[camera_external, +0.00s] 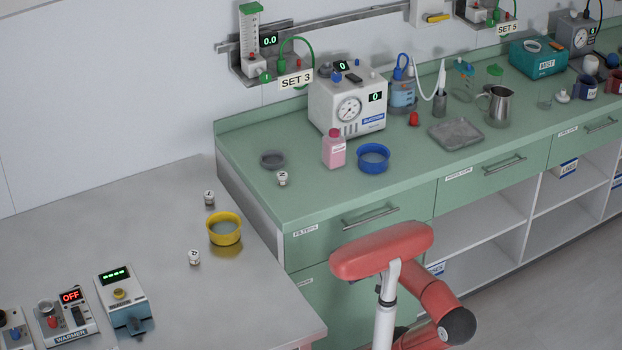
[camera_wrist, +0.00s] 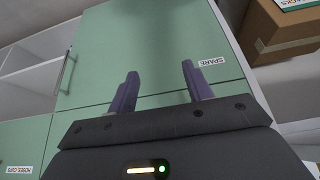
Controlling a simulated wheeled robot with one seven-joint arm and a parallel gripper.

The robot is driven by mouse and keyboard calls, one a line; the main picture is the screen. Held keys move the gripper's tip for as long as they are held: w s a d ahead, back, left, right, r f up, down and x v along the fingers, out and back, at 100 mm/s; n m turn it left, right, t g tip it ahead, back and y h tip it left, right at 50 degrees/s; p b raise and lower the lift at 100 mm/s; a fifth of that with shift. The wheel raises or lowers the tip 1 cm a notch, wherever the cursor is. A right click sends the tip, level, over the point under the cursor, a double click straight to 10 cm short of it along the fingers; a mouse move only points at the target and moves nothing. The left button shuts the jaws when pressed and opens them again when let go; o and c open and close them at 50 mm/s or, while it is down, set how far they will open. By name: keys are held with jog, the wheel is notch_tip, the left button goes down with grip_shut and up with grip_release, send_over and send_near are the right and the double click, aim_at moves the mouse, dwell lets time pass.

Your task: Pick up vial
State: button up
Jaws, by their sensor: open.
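Three small vials with white bodies show in the external view. One vial (camera_external: 209,198) stands on the grey table near its back edge. A second vial (camera_external: 194,257) stands nearer, left of the yellow bowl. A third vial (camera_external: 282,177) stands on the green counter by a grey dish. Their labels are too small to read surely. My gripper (camera_wrist: 160,72) shows in the wrist view with its two purple fingers apart and nothing between them. It faces a green cabinet front, and no vial shows there. My gripper cannot be made out in the external view, where my red arm is low at front.
A yellow bowl (camera_external: 224,229) stands between the table vials. A pink bottle (camera_external: 333,149), blue bowl (camera_external: 373,158) and suction unit (camera_external: 347,105) crowd the counter. A warmer (camera_external: 70,318) sits at front left. A cardboard box (camera_wrist: 280,32) shows in the wrist view. The table's middle is clear.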

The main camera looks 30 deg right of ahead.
jog(key=shift+s+d+f, duration=0.1)
jog(key=shift+s+f, duration=0.1)
jog(key=shift+f, duration=0.4)
jog(key=shift+r, duration=0.1)
